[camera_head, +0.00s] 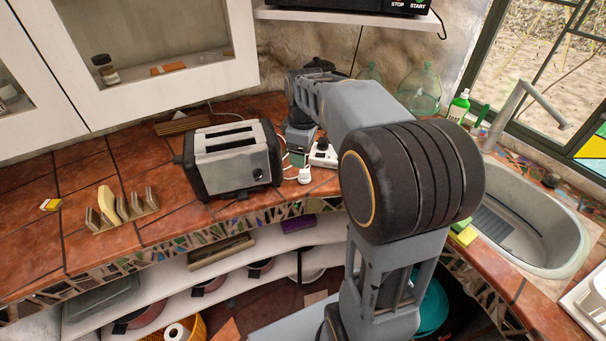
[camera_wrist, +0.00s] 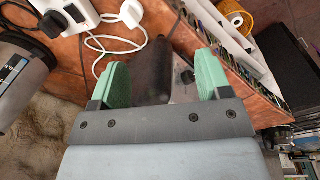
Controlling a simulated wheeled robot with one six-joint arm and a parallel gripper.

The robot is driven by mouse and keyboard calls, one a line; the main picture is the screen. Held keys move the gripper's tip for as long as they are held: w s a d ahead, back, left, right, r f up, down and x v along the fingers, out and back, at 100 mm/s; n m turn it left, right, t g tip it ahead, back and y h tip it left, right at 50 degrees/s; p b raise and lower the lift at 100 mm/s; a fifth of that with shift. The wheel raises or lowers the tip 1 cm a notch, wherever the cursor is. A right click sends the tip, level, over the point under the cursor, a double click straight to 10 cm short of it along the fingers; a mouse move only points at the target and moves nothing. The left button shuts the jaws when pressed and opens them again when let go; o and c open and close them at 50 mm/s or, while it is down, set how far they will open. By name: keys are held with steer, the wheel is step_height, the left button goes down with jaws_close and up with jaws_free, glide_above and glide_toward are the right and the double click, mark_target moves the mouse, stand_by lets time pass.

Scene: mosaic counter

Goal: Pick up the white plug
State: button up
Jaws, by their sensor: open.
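The white plug (camera_head: 304,175) lies on the tiled counter, just in front of the white power strip (camera_head: 323,154). In the wrist view the plug (camera_wrist: 132,13) is at the top edge, partly cut off, with its thin white cable looping below it. My gripper (camera_wrist: 161,72) is open, its two green fingertips apart, with the plug outside them and beyond the left fingertip. In the head view my gripper (camera_head: 298,158) is beside the toaster, just behind and left of the plug, partly hidden by my arm.
A silver toaster (camera_head: 233,158) stands close on the left. A black plug (camera_wrist: 53,23) sits in the power strip. A toast rack (camera_head: 121,211) is farther left, and a sink (camera_head: 520,220) is at the right. The counter's mosaic front edge (camera_head: 235,226) is near the plug.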

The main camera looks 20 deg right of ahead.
steer(key=w+d+f+n+g, duration=0.1)
steer(key=w+d+f+n, duration=0.1)
steer(key=w+d+n, duration=0.3)
glide_above(307, 170)
steer(key=shift+m, duration=0.3)
step_height(307, 170, down, 7)
steer(key=shift+s+r+p, duration=0.1)
steer(key=shift+p, duration=0.35)
steer(key=shift+f+p, duration=0.65)
steer(key=shift+f, duration=2.8)
steer(key=c, duration=0.9)
